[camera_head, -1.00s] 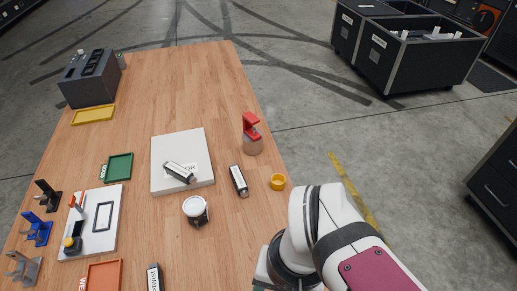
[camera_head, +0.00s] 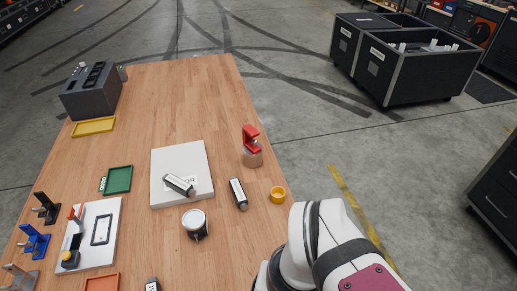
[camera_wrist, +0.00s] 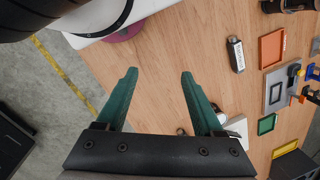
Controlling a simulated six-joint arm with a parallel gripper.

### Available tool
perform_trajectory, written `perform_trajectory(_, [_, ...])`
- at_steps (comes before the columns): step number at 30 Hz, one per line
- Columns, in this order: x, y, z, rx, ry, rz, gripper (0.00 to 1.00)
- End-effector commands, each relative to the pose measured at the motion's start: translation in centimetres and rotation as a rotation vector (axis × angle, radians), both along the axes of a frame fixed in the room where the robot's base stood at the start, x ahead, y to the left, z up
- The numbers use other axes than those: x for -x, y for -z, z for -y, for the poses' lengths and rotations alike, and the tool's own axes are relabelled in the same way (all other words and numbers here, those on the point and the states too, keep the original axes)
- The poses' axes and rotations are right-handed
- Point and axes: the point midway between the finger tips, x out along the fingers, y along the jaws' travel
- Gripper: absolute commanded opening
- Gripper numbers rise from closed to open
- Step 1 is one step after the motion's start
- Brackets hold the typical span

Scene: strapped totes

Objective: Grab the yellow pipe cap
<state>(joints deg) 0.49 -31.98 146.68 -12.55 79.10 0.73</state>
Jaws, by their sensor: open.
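The yellow pipe cap (camera_head: 278,194) sits on the wooden table near its right edge in the head view, just above my white arm. It looks like a short round ring with an open top. I cannot make it out in the wrist view. My gripper (camera_wrist: 158,74) shows in the wrist view with its two green fingers spread apart over bare wood, nothing between them. In the head view the gripper is out of sight, so its distance from the cap is unclear.
Grey floor lies right of the table edge.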

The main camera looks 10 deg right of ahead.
Motion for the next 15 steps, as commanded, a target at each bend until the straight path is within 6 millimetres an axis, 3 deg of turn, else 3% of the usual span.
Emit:
perform_trajectory(1, [0.0,0.0,0.0,0.0,0.0,0.0,0.8])
perform_trajectory(3, [0.0,0.0,0.0,0.0,0.0,0.0,0.89])
perform_trajectory(11, [-0.1,0.0,0.1,0.005,-0.008,-0.003,0.89])
perform_trajectory(15, [-2.3,0.2,2.2,0.135,-0.24,-0.089,0.89])
